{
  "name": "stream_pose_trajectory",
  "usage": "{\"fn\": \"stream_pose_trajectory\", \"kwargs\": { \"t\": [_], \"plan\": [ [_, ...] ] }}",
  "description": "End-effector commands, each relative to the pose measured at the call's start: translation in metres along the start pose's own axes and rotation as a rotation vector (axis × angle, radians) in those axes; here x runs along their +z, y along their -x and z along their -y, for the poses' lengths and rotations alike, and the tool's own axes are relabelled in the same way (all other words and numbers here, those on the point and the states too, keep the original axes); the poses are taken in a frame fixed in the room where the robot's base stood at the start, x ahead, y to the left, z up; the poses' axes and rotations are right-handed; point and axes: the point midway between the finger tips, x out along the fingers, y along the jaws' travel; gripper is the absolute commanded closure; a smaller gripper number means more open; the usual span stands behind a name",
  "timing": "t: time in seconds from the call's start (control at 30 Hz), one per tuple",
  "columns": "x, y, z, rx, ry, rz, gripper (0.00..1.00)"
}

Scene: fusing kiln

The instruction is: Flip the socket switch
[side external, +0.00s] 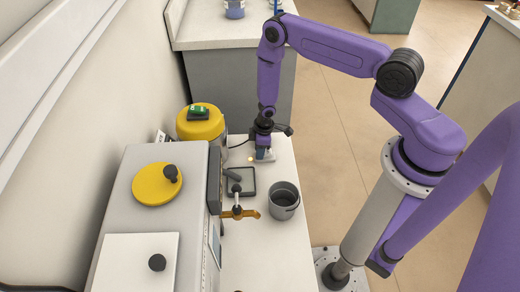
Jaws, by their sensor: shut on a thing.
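My gripper (262,148) points down at the far end of the pale bench, beyond the dark tray. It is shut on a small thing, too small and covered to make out. A small pale block (269,157), which looks like the socket, sits on the bench right at the fingertips. A small yellow spot (250,159) shows just left of it. A black cable (238,145) runs from beside the yellow-lidded container towards the gripper. The switch itself cannot be made out; my gripper covers that part.
A grey kiln (150,215) with a yellow round lid (157,184) fills the left. A yellow-lidded container (201,123) stands behind it. A dark square tray (241,181), an orange-brown clamp (240,213) and a grey pot (284,200) stand nearer. The bench (290,245) is clear at the front right.

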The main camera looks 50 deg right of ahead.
Motion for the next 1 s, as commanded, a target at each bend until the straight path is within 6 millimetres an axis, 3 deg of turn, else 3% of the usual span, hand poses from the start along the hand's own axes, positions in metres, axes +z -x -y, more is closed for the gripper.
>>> {"fn": "stream_pose_trajectory", "kwargs": {
  "t": [0.27, 0.3, 0.37, 0.77, 1.0],
  "plan": [
    [0.001, 0.0, 0.0, 0.0, 0.0, 0.003, 0.99],
    [0.001, 0.0, 0.0, 0.0, 0.0, 0.004, 0.62],
    [0.001, 0.0, 0.0, 0.0, -0.001, 0.003, 0.43],
    [0.0, 0.004, 0.0, 0.0, 0.0, 0.002, 0.43],
    [-0.001, 0.033, -0.001, 0.002, -0.002, 0.0, 0.43]
  ]
}}
